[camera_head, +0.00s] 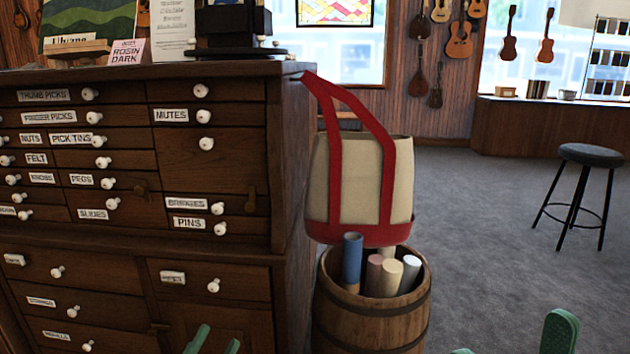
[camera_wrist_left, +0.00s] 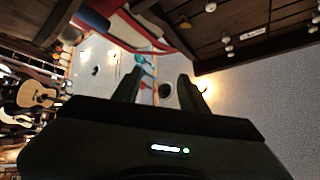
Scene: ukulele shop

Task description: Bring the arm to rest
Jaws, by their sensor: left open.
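My left gripper (camera_head: 215,343) shows as two green fingertips at the bottom edge of the head view, in front of the lower drawers. It is open and empty. In the left wrist view its two dark fingers (camera_wrist_left: 158,88) stand apart with nothing held between them. My right gripper (camera_head: 512,341) shows as two green fingertips, wide apart, at the bottom right of the head view over the grey floor. It is open, with nothing seen between the tips. The rest of both arms is below the head view.
A wooden drawer cabinet (camera_head: 292,170) fills the left. A cream and red tote bag (camera_head: 360,175) hangs at its corner, above a barrel (camera_head: 372,310) holding several rolled tubes. A black stool (camera_head: 592,156) stands at right. The grey carpet (camera_head: 490,220) between is clear.

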